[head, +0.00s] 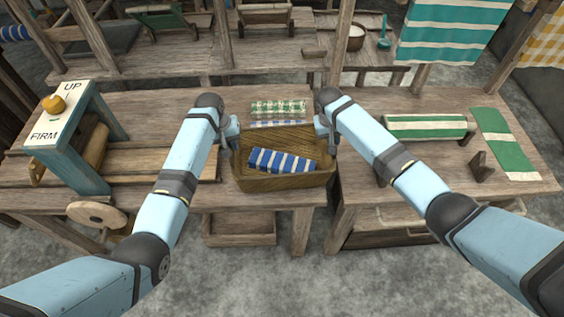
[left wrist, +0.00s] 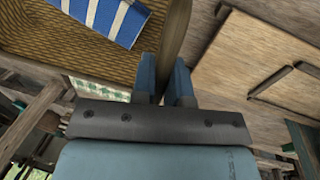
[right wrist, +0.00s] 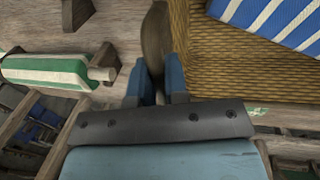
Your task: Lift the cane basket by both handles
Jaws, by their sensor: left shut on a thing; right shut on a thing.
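The cane basket (head: 285,181) is at the front middle of the wooden table, with a blue-and-white striped cloth roll (head: 281,161) in it. My left gripper (head: 231,130) is shut on the basket's left handle; in the left wrist view the handle (left wrist: 174,40) stands between the two blue fingers. My right gripper (head: 323,125) is shut on the right handle; in the right wrist view that handle (right wrist: 154,40) is between the fingers. The basket looks level. I cannot tell whether its bottom touches the table.
A green-and-white striped roll (head: 425,127) and a flat green cloth (head: 506,145) lie on the right. A teal frame with an UP/FIRM panel (head: 56,110) stands on the left. Loom posts and a shelf are behind.

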